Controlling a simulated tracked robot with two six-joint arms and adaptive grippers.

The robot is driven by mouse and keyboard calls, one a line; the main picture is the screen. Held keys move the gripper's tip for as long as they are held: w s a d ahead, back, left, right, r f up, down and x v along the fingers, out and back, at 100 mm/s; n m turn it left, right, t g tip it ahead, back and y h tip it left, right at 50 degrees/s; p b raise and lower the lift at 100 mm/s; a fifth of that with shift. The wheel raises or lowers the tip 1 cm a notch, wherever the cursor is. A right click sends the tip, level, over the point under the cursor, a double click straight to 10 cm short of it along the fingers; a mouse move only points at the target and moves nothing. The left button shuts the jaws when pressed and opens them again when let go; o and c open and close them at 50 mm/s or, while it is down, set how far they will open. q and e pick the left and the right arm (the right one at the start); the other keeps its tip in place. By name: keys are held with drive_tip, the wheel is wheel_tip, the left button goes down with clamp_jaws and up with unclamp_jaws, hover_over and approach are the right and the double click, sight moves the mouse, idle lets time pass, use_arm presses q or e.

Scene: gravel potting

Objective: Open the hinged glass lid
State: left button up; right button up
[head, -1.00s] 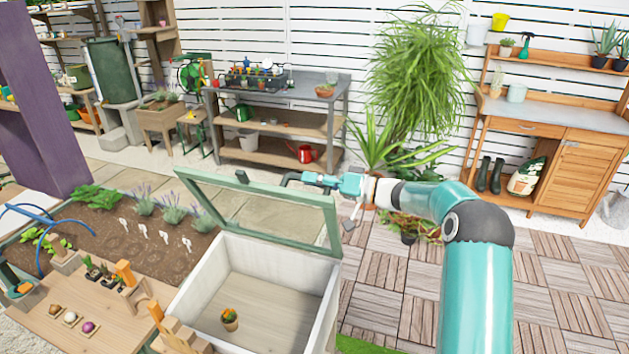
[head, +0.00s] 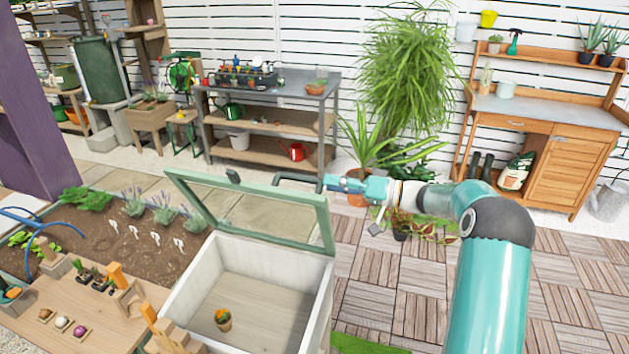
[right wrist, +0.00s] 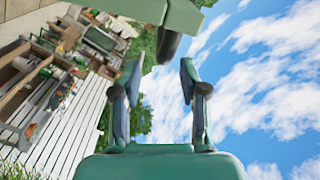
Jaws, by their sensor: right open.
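The green-framed glass lid (head: 275,241) stands steeply raised along the back of the white cold-frame box (head: 192,280), in the head view. The box's inside is exposed. A dark bar handle (head: 298,179) sits on the lid's upper edge. My right gripper (head: 332,183) is open and empty just right of the handle. In the right wrist view the two fingers (right wrist: 158,78) are spread, with the green frame (right wrist: 150,10) and the dark handle end (right wrist: 169,46) just beyond their tips. The handle does not appear to be between the fingers. My left gripper is not in view.
A small potted plant (head: 223,319) stands inside the box. A wooden table (head: 75,338) with bulbs and small pots is at the front left, beside a planted soil bed (head: 135,250). Paving on the right is mostly clear; a large potted plant (head: 357,199) stands behind my gripper.

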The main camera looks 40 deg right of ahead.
drive_tip(key=v, duration=0.4)
idle(0.5)
